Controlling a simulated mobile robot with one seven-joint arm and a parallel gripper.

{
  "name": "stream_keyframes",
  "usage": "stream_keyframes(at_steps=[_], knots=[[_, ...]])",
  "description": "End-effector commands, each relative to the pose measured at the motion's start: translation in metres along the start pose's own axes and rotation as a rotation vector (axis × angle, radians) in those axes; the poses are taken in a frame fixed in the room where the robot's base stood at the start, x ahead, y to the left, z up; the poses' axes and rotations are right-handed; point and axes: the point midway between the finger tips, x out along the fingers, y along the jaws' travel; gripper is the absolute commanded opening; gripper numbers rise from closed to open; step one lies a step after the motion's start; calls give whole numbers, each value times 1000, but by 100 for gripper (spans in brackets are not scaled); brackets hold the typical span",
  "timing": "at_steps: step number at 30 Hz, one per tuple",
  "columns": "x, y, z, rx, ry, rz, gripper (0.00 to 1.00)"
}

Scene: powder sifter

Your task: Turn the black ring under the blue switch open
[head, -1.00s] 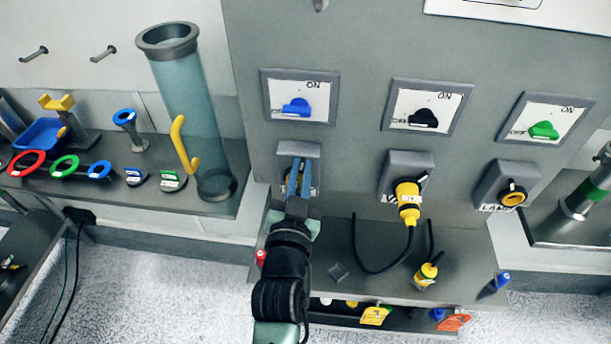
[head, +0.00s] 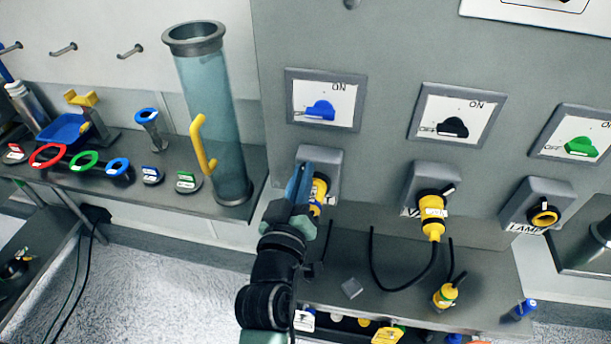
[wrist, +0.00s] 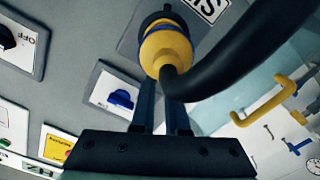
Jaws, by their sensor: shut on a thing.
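The blue switch (head: 321,110) is on a white plate in the left column of the grey panel, and it also shows in the wrist view (wrist: 121,99). Below it is a grey socket box (head: 330,160) with a yellow plug (head: 319,193) in it. In the wrist view, the black ring (wrist: 165,18) sits around the socket, behind the yellow plug (wrist: 165,50). My gripper (head: 303,172) is at this socket, shut on the black ring. Its fingertips are hidden behind the plug in the wrist view, so the exact contact is not visible.
A thick black cable (wrist: 235,65) runs from the plug close in front of the wrist camera. To the right are a black switch (head: 453,127) above another plug (head: 432,212) and a green switch (head: 581,147). A clear tube (head: 212,130) with a yellow handle stands left.

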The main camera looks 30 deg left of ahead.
Motion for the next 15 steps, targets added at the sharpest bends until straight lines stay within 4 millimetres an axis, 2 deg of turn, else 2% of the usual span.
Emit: stream_keyframes(at_steps=[15], knots=[[0,-2,1,-36,-1,-1,0]])
